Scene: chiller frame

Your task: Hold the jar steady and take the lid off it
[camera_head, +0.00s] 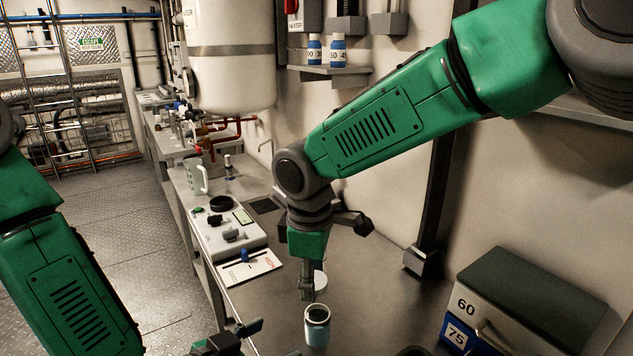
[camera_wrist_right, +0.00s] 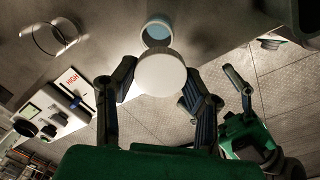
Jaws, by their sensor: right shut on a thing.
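The jar (camera_head: 317,334) stands upright on the grey bench at the bottom of the head view, its mouth open and something pale blue showing. It also shows in the wrist view (camera_wrist_right: 156,25), beyond the lid. The round white lid (camera_head: 321,281) is off the jar, apart from its mouth. My right gripper (camera_head: 308,290) is shut on the lid; the wrist view shows the lid (camera_wrist_right: 161,71) between its fingers. My left gripper (camera_head: 232,338) is low beside the jar, to its left, partly cut off by the frame. Its fingers look spread, with nothing between them.
A grey case marked 60 and 75 (camera_head: 515,318) stands on the right. Bench around the jar is mostly clear.

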